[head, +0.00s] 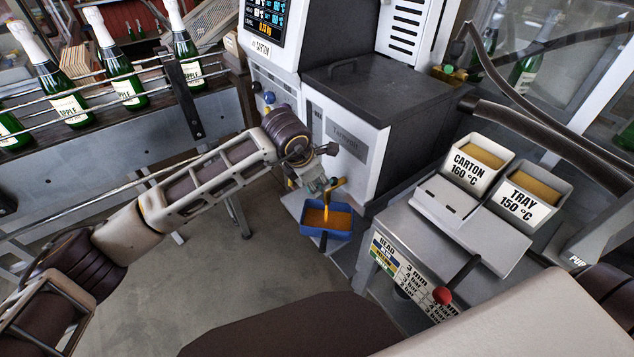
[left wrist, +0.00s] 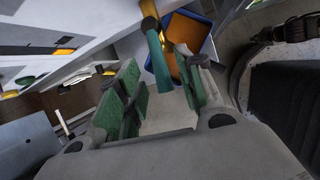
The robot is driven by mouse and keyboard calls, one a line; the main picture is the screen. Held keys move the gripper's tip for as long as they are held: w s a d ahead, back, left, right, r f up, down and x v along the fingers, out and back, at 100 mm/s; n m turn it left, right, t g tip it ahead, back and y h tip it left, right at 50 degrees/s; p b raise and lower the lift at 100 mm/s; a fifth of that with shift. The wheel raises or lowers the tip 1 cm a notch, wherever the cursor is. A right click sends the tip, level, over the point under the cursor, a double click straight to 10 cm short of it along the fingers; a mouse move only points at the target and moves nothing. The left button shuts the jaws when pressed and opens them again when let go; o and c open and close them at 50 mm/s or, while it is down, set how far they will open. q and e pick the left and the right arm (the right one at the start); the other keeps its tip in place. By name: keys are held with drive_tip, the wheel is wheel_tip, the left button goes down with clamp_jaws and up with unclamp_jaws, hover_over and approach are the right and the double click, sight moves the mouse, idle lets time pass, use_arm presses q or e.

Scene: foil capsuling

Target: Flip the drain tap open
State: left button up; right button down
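The drain tap (head: 337,185) is a small yellow fitting low on the white and black melter. In the left wrist view its yellow body (left wrist: 149,27) carries a teal lever (left wrist: 159,63). A thin amber strand (head: 326,212) shows below the tap, above a blue tray (head: 341,235) with amber contents; the tray also shows in the wrist view (left wrist: 207,48). My left gripper (head: 320,184) is right beside the tap. Its green-padded fingers (left wrist: 158,75) are apart, with the lever's end between their tips; contact cannot be told. My right gripper is out of view.
The melter (head: 350,150) stands right behind the tap. A bench (head: 480,237) with CARTON (head: 467,171) and TRAY (head: 522,199) bins and a red-knobbed lever (head: 443,295) is at the right. A conveyor with several bottles (head: 120,75) is at the left.

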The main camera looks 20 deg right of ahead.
use_arm(q)
drive_tip(key=v, duration=0.9)
drive_tip(key=shift+r, duration=0.25)
drive_tip(key=shift+s+f, duration=0.1)
